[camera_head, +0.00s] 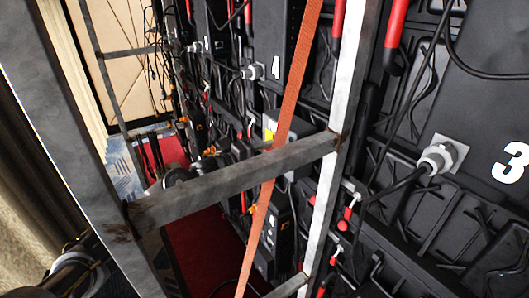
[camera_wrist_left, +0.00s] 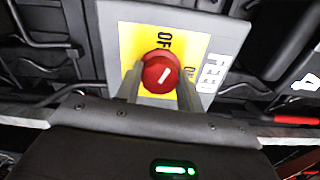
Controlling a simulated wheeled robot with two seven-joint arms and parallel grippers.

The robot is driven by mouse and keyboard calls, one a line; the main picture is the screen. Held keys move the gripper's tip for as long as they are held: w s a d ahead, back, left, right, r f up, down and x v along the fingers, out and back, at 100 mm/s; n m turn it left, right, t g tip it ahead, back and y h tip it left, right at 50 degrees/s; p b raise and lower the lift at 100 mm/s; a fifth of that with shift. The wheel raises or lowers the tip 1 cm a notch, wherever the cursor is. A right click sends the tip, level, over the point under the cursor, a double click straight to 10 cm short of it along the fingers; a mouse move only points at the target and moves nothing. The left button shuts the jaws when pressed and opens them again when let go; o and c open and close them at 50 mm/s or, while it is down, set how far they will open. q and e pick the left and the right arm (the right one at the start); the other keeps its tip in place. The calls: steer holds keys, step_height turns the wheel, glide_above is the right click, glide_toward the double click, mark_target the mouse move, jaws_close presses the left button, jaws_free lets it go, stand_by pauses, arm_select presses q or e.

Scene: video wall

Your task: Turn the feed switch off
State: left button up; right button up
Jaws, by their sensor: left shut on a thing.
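The feed switch is a round red knob (camera_wrist_left: 160,72) with a short white mark, on a yellow square (camera_wrist_left: 190,50) set in a grey plate (camera_wrist_left: 226,42) lettered FEED. OFF is printed above the knob and ON to its right, partly hidden. The white mark slants toward the upper right; I cannot tell exactly which label it points to. My left gripper (camera_wrist_left: 158,88) has one finger on each side of the knob and is shut on it. In the head view, the steel frame hides much of that area, and I cannot make out the gripper clearly. My right gripper is not in view.
A steel frame with a crossbar (camera_head: 235,180) stands close in front of me. An orange strap (camera_head: 284,130) runs down across it. Black wall panels (camera_head: 480,110) with cables and red handles fill the right. A red floor (camera_head: 205,240) shows below.

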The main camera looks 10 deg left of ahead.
arm_select(q)
steer(key=shift+n+p, duration=0.35)
steer(key=shift+n, duration=1.55)
steer(key=o, duration=1)
steer(key=shift+a, duration=0.1)
steer(key=b+v, duration=0.3)
steer(key=v, duration=0.7)
steer(key=shift+s+a+b, duration=0.2)
steer(key=shift+s+b, duration=0.1)
steer(key=shift+b, duration=0.05)
